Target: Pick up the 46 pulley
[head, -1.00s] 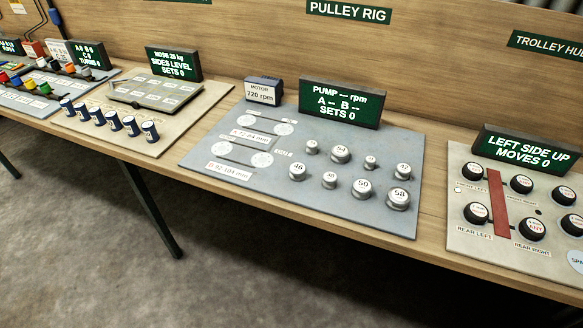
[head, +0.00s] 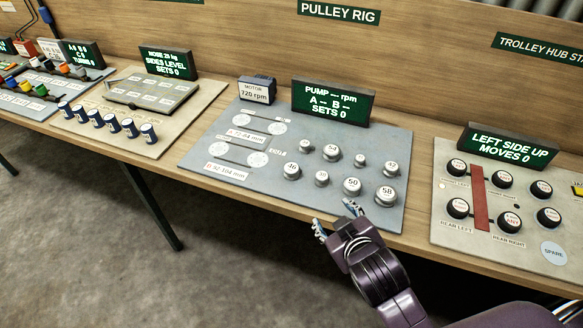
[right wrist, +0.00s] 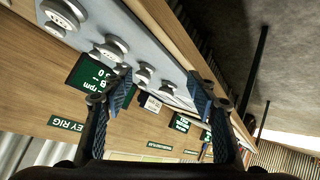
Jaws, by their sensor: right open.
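The 46 pulley (head: 291,171) is a small silver knob-like cylinder with a white top. It stands upright on the grey pulley board (head: 225,143), at the left end of the front row of loose pulleys. My right gripper (head: 335,217) is open and empty at the board's front edge, to the right of and nearer than the 46 pulley. In the right wrist view the gripper (right wrist: 160,92) has its two fingers wide apart, with pulleys beyond them; I cannot tell which is the 46 there. My left gripper is not in view.
Other pulleys stand close by, including the 50 (head: 352,186), the 58 (head: 386,195) and the 54 (head: 332,152). The motor box (head: 257,90) and pump display (head: 332,101) stand behind. A knob panel (head: 450,222) lies to the right. The bench front is clear.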

